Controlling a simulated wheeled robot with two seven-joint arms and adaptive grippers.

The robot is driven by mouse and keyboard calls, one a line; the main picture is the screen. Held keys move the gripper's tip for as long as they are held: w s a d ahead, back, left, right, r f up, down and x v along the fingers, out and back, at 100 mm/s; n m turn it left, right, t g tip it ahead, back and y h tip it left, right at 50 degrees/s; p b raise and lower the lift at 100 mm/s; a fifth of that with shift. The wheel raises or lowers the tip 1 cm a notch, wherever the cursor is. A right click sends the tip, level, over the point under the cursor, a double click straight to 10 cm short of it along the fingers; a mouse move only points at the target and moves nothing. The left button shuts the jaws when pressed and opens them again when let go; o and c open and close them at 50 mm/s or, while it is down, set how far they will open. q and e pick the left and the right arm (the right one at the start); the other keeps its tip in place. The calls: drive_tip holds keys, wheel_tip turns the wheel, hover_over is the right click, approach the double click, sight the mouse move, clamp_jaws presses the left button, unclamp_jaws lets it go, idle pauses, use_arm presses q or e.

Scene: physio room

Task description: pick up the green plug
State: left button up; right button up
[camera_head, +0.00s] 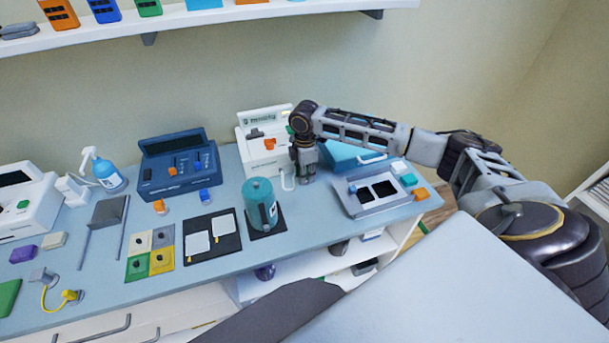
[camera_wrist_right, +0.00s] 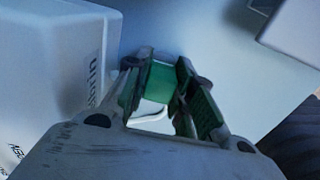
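The green plug (camera_wrist_right: 158,84) shows in the right wrist view between the two fingers of my right gripper (camera_wrist_right: 160,92). The fingers are drawn in and appear to press on its two sides. A white cord loop shows just below the plug. In the head view my right gripper (camera_head: 304,172) points down at the counter, just right of the white device (camera_head: 258,152). There the fingers hide the plug, and the white loop (camera_head: 287,180) shows beside them. My left gripper is not in view.
A grey tray with dark wells (camera_head: 365,208) and a blue case (camera_head: 345,157) stand right of the gripper. A teal canister (camera_head: 259,196) stands on a dark pad in front. A blue device (camera_head: 178,166) is further left. A wall shelf (camera_head: 200,20) runs above.

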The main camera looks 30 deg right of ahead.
drive_tip(key=shift+c, duration=0.5)
drive_tip(key=shift+r, duration=0.1)
drive_tip(key=shift+r, duration=4.9)
drive_tip(key=shift+r, duration=0.1)
